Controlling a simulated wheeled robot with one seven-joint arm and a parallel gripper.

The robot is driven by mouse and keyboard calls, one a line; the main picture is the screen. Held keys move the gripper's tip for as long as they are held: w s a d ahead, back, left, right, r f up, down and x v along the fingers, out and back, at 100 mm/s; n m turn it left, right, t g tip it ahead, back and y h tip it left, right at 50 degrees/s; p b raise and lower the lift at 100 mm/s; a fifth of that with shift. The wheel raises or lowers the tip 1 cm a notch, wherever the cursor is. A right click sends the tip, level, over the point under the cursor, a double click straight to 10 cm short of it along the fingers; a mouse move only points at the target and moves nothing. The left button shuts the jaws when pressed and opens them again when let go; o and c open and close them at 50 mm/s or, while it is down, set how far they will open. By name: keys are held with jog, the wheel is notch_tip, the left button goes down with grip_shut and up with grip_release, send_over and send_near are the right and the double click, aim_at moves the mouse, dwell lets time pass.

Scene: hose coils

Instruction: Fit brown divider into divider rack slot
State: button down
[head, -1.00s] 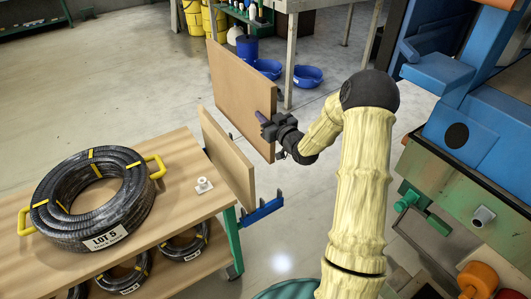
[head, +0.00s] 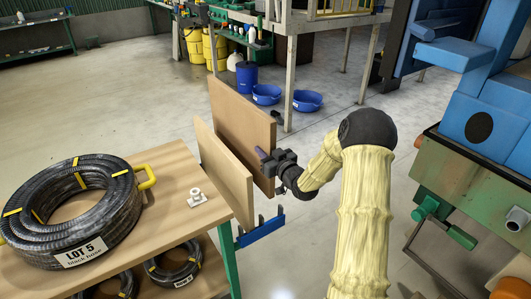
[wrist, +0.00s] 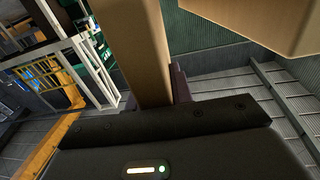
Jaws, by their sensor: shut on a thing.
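The brown divider (head: 243,118) is an upright flat board in my gripper (head: 268,162), which is shut on its near edge. In the wrist view the divider (wrist: 146,45) rises between the fingers. The divider rack shows as a blue bracket (head: 262,232) on the side of the wooden bench. A second tan board (head: 224,172) stands upright at the rack, nearer the bench, and the held divider is behind and right of it, roughly parallel. The held divider's lower edge is partly hidden by this board. I cannot see the slot or whether the divider touches it.
The bench (head: 170,212) on the left carries a black hose coil (head: 75,210) and a small white fitting (head: 196,197). More coils (head: 177,268) lie on the shelf below. A green and blue machine (head: 470,150) stands at the right. Open floor lies behind the boards.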

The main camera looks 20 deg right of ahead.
jog(key=shift+b, duration=0.3)
jog(key=b, duration=0.5)
send_over(265, 186)
jog(key=w, duration=0.2)
jog(key=f, duration=0.5)
jog(key=shift+d+f, duration=0.4)
jog(key=shift+b, duration=0.3)
jog(key=shift+f, duration=0.15)
jog(key=shift+f+b, duration=2.5)
jog(key=shift+f, duration=0.4)
jog(key=shift+f+b, duration=1.7)
jog(key=shift+f, duration=0.45)
